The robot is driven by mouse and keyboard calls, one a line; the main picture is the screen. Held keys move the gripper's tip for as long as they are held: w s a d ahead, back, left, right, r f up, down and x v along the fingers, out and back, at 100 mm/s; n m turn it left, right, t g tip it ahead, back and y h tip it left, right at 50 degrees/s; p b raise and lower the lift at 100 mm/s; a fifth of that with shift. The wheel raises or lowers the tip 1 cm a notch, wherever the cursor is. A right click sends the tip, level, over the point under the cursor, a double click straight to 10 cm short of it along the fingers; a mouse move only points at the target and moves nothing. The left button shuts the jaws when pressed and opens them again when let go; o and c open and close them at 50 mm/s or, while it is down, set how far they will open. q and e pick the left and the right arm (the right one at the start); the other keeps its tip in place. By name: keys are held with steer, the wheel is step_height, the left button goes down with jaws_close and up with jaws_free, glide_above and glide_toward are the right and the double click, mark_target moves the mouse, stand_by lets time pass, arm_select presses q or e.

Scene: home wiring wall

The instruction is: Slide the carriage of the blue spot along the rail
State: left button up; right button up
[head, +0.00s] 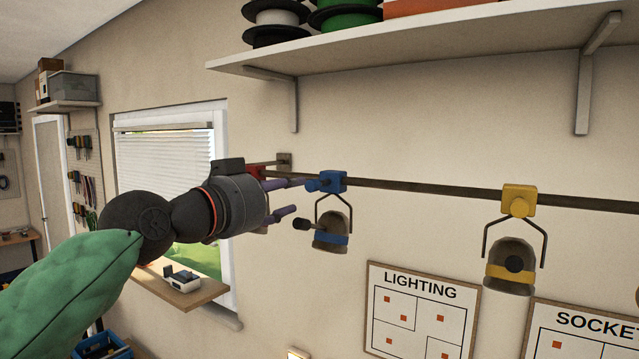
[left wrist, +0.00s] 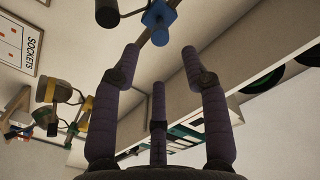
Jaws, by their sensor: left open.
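The blue carriage (head: 333,181) sits on the dark rail (head: 430,190), with a small blue knob on its left side. Its spot lamp (head: 331,238), dark with a blue band, hangs below in a bracket. My left gripper (head: 301,197) is open, just left of the carriage, its purple fingers pointing toward it. In the left wrist view the blue carriage (left wrist: 158,18) shows beyond the spread fingertips (left wrist: 161,60), with nothing between them. Whether a finger touches the knob is unclear. My right gripper is not in view.
A red carriage (head: 256,172) is on the rail behind my left gripper, mostly hidden. A yellow carriage (head: 519,201) with its lamp (head: 510,268) is farther right. The rail between blue and yellow is clear. A shelf (head: 430,58) with spools runs above.

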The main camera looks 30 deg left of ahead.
mark_target(309, 186)
arm_select(q)
steer(key=w, duration=0.2)
steer(key=w+p, duration=0.1)
steer(key=w, duration=0.4)
steer(key=shift+w+d, duration=0.25)
steer(key=shift+d, duration=0.05)
steer(key=shift+w+p, duration=0.3)
steer(key=shift+w, duration=0.45)
steer(key=shift+s, duration=0.1)
jaws_close()
